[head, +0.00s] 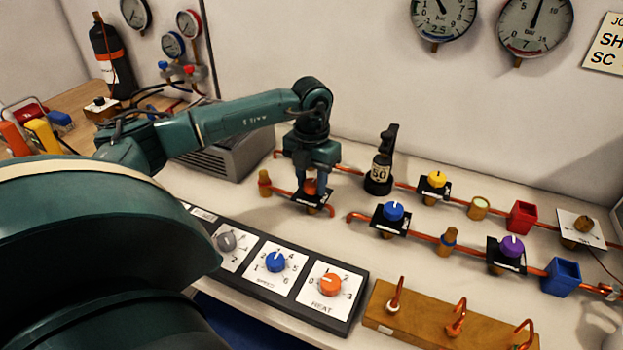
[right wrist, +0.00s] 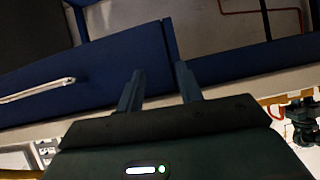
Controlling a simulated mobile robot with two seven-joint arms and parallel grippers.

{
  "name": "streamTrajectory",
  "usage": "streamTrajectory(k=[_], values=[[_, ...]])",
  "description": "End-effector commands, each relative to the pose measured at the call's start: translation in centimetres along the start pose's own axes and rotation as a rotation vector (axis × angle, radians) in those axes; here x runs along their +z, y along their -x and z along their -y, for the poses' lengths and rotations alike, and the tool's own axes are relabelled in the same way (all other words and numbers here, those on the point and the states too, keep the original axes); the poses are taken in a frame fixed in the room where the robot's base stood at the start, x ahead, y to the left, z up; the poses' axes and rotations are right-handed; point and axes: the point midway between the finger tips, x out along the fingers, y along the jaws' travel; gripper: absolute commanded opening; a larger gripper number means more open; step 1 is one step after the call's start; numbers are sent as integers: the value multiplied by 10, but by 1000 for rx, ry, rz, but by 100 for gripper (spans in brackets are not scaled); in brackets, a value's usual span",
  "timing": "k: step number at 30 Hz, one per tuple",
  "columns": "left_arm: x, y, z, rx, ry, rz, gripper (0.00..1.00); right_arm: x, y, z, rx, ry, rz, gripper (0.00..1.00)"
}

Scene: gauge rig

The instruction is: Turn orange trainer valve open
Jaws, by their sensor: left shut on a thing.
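The orange trainer valve (head: 310,187) has a round orange knob on a black plate, on a copper pipe on the bench. My left gripper (head: 311,188) points down over it, shut on the knob, with a finger on each side. The fingers and the gripper body hide much of the knob, so its pointer cannot be read. My right gripper (right wrist: 158,88) shows in the right wrist view with its two fingers apart and nothing between them, in front of a blue cabinet front (right wrist: 100,75).
Blue (head: 393,211), yellow (head: 437,179) and purple (head: 512,246) valves sit on nearby pipes. A black bottle-like device (head: 380,172) stands right of my left gripper. A dial panel (head: 330,285) and a wooden block with copper hooks (head: 430,325) lie in front.

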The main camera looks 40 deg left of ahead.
Motion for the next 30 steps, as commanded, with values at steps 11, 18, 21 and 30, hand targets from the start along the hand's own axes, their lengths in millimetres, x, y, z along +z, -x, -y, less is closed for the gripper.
streamTrajectory(k=[11, 18, 21, 30], values=[[0, 0, 0, 0, 1, 2, 58, 0, 0, 1, 0, -4, -1, 36], [0, 2, 0, 0, 0, 2, 58, 0, 0, 1, -1, -4, -1, 36], [1, 10, 0, 0, 0, 4, 58, 0, -1, 1, -1, -4, -2, 36], [1, 73, 0, -2, 1, 7, 58, 1, -2, 2, -6, 3, -7, 36]])
